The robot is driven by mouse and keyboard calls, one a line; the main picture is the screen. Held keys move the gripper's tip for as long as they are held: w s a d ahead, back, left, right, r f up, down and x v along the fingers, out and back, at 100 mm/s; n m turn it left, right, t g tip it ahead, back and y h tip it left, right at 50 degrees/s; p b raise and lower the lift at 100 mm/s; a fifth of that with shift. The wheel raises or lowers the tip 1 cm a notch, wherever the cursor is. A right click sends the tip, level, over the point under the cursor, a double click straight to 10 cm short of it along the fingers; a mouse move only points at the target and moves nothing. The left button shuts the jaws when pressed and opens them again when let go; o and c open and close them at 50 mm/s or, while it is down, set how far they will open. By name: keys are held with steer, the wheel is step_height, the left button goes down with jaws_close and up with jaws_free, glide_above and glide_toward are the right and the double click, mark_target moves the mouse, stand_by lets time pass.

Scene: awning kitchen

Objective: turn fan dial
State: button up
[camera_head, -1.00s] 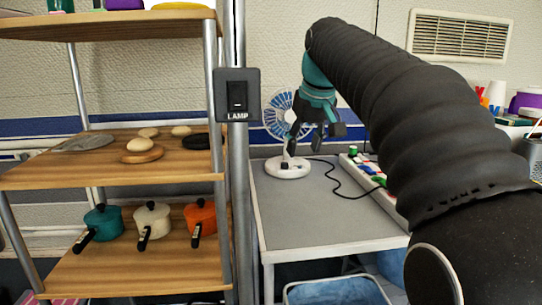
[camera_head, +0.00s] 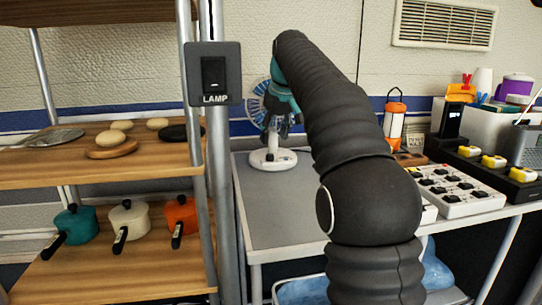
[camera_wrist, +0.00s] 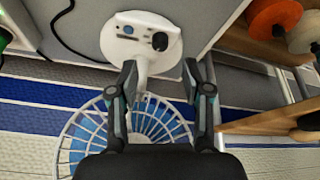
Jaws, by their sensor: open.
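The fan has a white round base (camera_head: 272,160) and a blue-bladed head (camera_head: 256,104) and stands upright on the grey table. In the wrist view, the fan base (camera_wrist: 142,40) is at the top, with a black round dial (camera_wrist: 160,41) and a small blue button (camera_wrist: 128,30) on it. My gripper (camera_wrist: 160,72) is open and empty. Its fingertips lie just below the base in that view, either side of the fan's stem, apart from the dial. In the head view my gripper (camera_head: 284,124) covers part of the fan head.
A wooden shelf (camera_head: 110,165) with pots stands at the left, behind a metal post with a lamp switch (camera_head: 213,75). A power strip (camera_head: 462,190), an orange lantern (camera_head: 395,118) and yellow-topped items crowd the right of the table. The table's left front (camera_head: 265,210) is bare.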

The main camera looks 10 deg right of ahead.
mark_target(270, 155)
steer(key=b+x, duration=0.1)
steer(key=x, duration=0.5)
steer(key=shift+f, duration=0.3)
jaws_close()
